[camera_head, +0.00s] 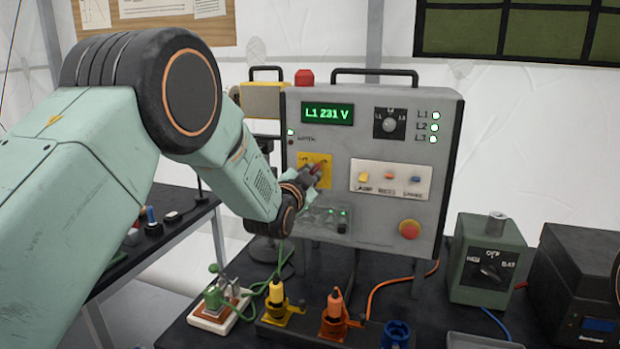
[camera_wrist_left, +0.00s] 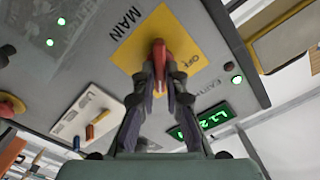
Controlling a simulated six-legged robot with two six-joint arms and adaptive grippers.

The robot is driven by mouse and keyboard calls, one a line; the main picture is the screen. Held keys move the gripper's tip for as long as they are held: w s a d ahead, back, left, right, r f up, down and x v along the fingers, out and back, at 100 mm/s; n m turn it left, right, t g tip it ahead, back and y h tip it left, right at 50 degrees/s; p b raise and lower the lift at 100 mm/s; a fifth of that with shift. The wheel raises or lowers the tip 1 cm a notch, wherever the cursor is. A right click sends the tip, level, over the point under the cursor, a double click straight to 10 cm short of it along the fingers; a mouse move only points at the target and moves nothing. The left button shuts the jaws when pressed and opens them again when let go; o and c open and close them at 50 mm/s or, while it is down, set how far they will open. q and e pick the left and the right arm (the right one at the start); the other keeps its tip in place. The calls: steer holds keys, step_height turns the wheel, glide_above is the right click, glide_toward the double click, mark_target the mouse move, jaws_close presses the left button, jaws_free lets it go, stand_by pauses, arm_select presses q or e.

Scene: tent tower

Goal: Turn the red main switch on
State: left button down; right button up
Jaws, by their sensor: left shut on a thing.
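The grey panel box (camera_head: 385,231) stands on the dark table. The red main switch handle (camera_head: 320,166) sits on a yellow plate (camera_head: 303,160) at the panel's left. In the left wrist view, the handle (camera_wrist_left: 171,75) lies over the yellow plate (camera_wrist_left: 132,52), beside the printed words MAIN and OFF. My left gripper (camera_head: 310,177) reaches in from the left. It also shows in the left wrist view (camera_wrist_left: 160,85), its fingers closed around the red handle. My fingers hide part of the handle and plate, so its exact position is hard to tell. My right gripper is not in view.
The panel's display (camera_head: 328,113) reads L1 231 V and lamps L1 to L3 glow green. A white plate with small switches (camera_head: 390,178) and a red stop button (camera_head: 409,229) are nearby. Coloured plugs (camera_head: 334,312) stand in front. A green box (camera_head: 487,262) stands right.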

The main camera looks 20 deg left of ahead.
arm_select(q)
steer(key=shift+r+m, duration=0.1)
steer(key=shift+m, duration=0.4)
steer(key=c, duration=1.4)
jaws_free()
steer(key=shift+w, duration=0.1)
steer(key=s, duration=1.2)
steer(key=shift+a, duration=0.2)
